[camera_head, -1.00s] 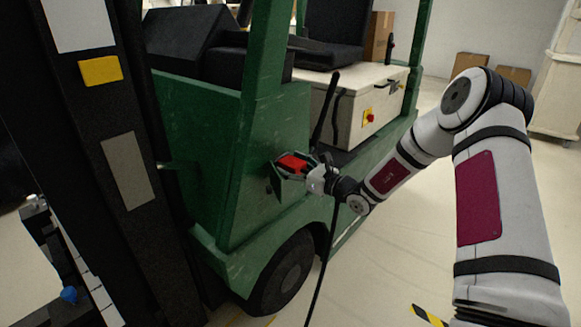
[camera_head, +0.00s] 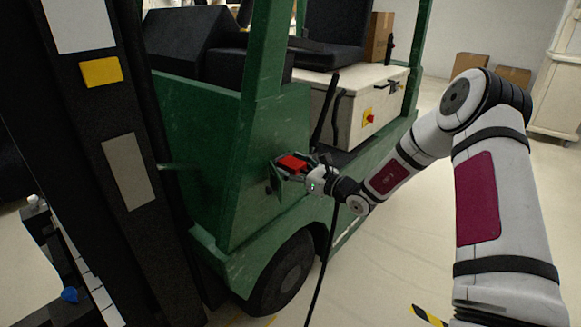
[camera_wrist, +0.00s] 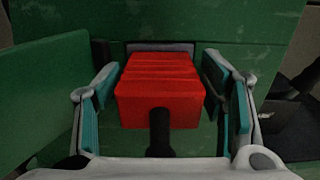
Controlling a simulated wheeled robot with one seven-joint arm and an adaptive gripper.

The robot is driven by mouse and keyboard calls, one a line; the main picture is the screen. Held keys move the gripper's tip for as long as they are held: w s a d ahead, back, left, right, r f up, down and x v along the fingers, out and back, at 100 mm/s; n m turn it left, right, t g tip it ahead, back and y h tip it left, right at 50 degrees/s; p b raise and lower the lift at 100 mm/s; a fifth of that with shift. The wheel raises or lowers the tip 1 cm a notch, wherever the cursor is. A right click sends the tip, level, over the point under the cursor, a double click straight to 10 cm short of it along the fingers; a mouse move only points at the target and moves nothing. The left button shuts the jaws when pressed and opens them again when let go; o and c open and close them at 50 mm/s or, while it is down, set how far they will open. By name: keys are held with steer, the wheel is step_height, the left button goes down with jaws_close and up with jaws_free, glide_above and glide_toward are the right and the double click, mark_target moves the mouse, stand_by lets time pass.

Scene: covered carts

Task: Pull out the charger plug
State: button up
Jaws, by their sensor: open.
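The red charger plug (camera_wrist: 158,92) sits against a grey socket (camera_wrist: 160,47) on the green forklift's side. A black cable (camera_wrist: 159,135) leaves its near end. In the head view the plug (camera_head: 293,163) shows on the forklift's flank, with the cable (camera_head: 329,240) hanging to the floor. My gripper (camera_wrist: 162,95) is open, with one finger on each side of the plug. Narrow gaps show between the fingers and the plug's sides. Whether the plug is fully seated I cannot tell.
The green forklift (camera_head: 205,125) fills the middle, with a front wheel (camera_head: 283,275) below the socket. A dark mast (camera_head: 110,140) stands at left. Cardboard boxes (camera_head: 471,65) and a pale cart (camera_head: 556,85) stand at the back right. Floor at right is clear.

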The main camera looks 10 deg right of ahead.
stand_by(0.3)
jaws_close()
steer(key=shift+s+d, duration=0.1)
steer(key=shift+p+v, duration=1.45)
steer(key=shift+v, duration=1.4)
steer(key=shift+s, duration=0.1)
